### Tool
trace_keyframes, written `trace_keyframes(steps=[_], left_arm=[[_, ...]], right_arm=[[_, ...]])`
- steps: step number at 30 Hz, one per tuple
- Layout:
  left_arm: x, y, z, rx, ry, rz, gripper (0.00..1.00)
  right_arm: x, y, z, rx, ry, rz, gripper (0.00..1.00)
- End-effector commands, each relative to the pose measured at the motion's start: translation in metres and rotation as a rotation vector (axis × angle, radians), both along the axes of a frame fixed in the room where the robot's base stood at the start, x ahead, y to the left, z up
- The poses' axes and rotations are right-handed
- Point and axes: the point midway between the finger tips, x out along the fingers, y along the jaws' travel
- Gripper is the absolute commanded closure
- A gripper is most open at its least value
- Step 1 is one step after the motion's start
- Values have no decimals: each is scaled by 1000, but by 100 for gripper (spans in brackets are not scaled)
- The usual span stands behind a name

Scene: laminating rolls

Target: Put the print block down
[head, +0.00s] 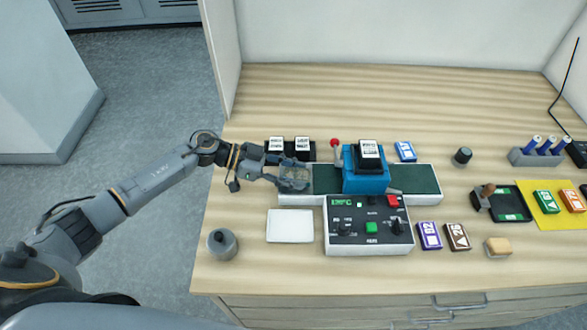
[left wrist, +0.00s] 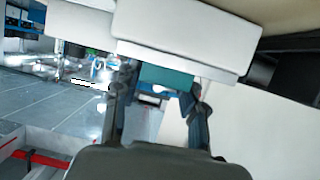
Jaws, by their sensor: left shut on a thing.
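My left gripper (head: 292,180) reaches in from the left, over the left end of the long white bed (head: 425,185) with its dark green strip. It is shut on the print block, which its fingers mostly hide in the head view. The left wrist view shows a teal patch (left wrist: 165,78) between the two fingers; I cannot tell whether it is the block or the strip behind. A blue press (head: 366,180) stands across the bed with a black, white-labelled block (head: 370,150) on top. My right gripper is not in view.
Behind the gripper is a black rack (head: 290,155) with two white-labelled blocks. In front are a white tray (head: 290,226), a grey round pot (head: 222,243) and a control box (head: 368,228). Coloured blocks, a yellow mat (head: 565,213) and a pen holder (head: 535,157) lie right. The table's back is clear.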

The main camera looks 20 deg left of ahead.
Motion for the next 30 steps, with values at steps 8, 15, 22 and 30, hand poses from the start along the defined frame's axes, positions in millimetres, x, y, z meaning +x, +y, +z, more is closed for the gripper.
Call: trace_keyframes(steps=[8, 15, 22, 30], left_arm=[[0, 0, -2, 0, 0, 0, 88], [0, 0, -5, 0, 1, 0, 36], [0, 0, -5, 0, 0, 0, 36], [0, 0, -9, -1, -2, 1, 36]], right_arm=[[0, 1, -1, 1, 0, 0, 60], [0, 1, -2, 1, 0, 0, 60], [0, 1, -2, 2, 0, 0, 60], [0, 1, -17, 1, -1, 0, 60]])
